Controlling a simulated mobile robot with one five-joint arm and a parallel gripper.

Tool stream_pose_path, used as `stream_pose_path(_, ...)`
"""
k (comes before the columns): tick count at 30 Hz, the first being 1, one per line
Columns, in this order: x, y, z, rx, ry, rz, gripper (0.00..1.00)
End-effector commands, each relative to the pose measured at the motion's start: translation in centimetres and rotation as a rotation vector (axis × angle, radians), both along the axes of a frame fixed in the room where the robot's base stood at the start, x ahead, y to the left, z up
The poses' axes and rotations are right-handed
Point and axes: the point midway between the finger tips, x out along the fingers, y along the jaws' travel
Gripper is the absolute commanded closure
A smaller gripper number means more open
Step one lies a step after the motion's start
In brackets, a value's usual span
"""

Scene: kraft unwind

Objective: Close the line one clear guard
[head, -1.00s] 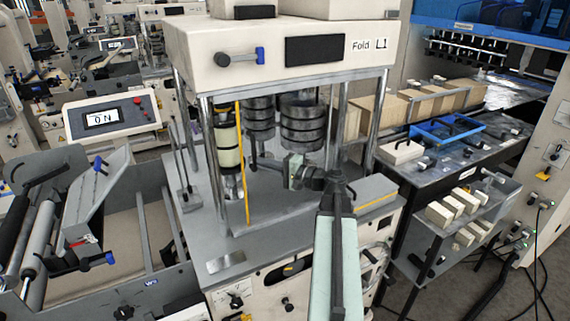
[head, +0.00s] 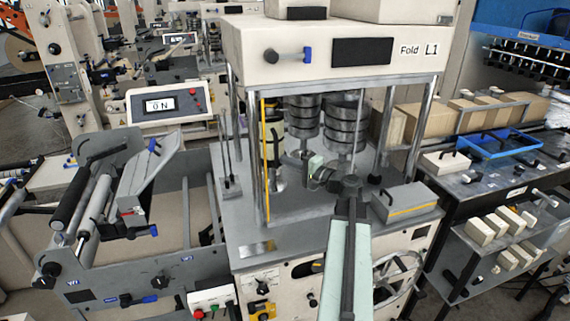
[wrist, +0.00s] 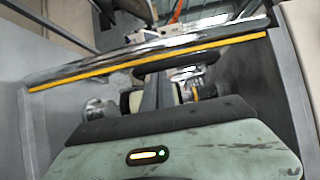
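The line one machine, labelled "Fold L1" (head: 290,47), stands in the middle of the head view with its front bay between metal posts. A thin upright yellow strip (head: 267,160) runs beside the left front post; it looks like the edge of the clear guard, but the panel itself is hard to make out. My gripper (head: 316,168) is at the front of the bay, before the steel rollers. In the wrist view a yellow-edged metal bar (wrist: 150,60) crosses beyond my gripper. The fingertips are too unclear to tell open from shut.
A small grey box (head: 405,203) sits on the machine's right front deck. At right are a blue tray (head: 498,143) and several pale blocks (head: 500,225) on a shelf.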

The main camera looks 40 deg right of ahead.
Motion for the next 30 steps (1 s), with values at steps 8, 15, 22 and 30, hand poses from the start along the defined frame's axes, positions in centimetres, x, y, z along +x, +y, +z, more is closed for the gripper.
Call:
stream_pose_path(8, -1.2, -3.8, 0.0, 0.003, -0.002, 0.008, 1.0)
stream_pose_path(15, -8.2, -4.6, 0.0, 0.002, -0.003, 0.002, 1.0)
stream_pose_path(22, -10.9, -5.0, 0.0, 0.002, -0.003, 0.006, 1.0)
stream_pose_path(30, -11.0, -5.0, 0.0, 0.002, -0.003, 0.008, 1.0)
